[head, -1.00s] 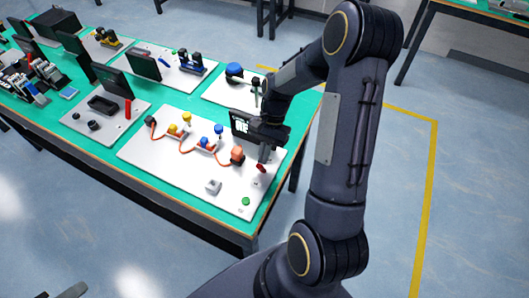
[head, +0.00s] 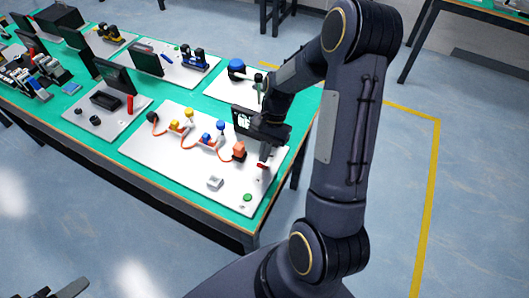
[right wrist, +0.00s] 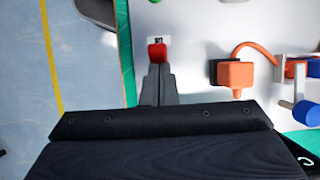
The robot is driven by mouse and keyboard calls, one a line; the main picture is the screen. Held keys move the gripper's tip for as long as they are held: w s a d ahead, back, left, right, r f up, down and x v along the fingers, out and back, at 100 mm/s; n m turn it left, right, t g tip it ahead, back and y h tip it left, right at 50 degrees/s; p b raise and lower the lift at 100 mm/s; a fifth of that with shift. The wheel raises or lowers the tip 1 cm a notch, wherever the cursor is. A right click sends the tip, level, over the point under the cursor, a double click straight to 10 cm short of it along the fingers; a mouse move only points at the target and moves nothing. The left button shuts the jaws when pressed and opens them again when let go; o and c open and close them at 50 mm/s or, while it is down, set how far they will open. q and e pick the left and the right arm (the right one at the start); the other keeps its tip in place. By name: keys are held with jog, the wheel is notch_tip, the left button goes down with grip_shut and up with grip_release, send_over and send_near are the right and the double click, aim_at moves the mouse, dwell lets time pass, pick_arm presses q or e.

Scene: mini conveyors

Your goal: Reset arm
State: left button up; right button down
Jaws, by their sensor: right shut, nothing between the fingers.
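My right gripper (head: 264,157) is shut and empty, pointing down over the right part of a white panel (head: 165,174). Its fingers (right wrist: 160,84) end right at a small red switch (head: 262,166) on the panel. In the right wrist view the red switch (right wrist: 157,53) sits just beyond the fingertips, on a pale base. I cannot tell whether they touch. A dark gripper part, likely of my left gripper (head: 72,289), shows at the bottom left corner, cut off by the frame; its jaws cannot be read.
An orange block (head: 239,151) with a cable stands left of my right gripper. A small screen (head: 242,121) stands behind. A green button (head: 247,197) and grey block (head: 215,182) are at the panel's front. More panels fill the green table (head: 190,209). Floor in front is free.

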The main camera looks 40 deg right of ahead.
jog(key=v, duration=0.8)
jog(key=shift+s+a+r, duration=0.1)
notch_tip(320, 180, up, 5)
jog(key=n+t, duration=0.2)
send_over(267, 170)
jog(key=s+a+r+n+t, duration=0.2)
jog(key=s+a+n+t, duration=0.1)
jog(key=s, duration=0.3)
jog(key=s+a+r+n+t, duration=0.3)
jog(key=s+a+n, duration=0.2)
jog(key=s+a, duration=0.1)
jog(key=shift+s+a+n+h, duration=0.15)
jog(key=shift+s+n+h, duration=0.15)
jog(key=shift+s+n, duration=0.1)
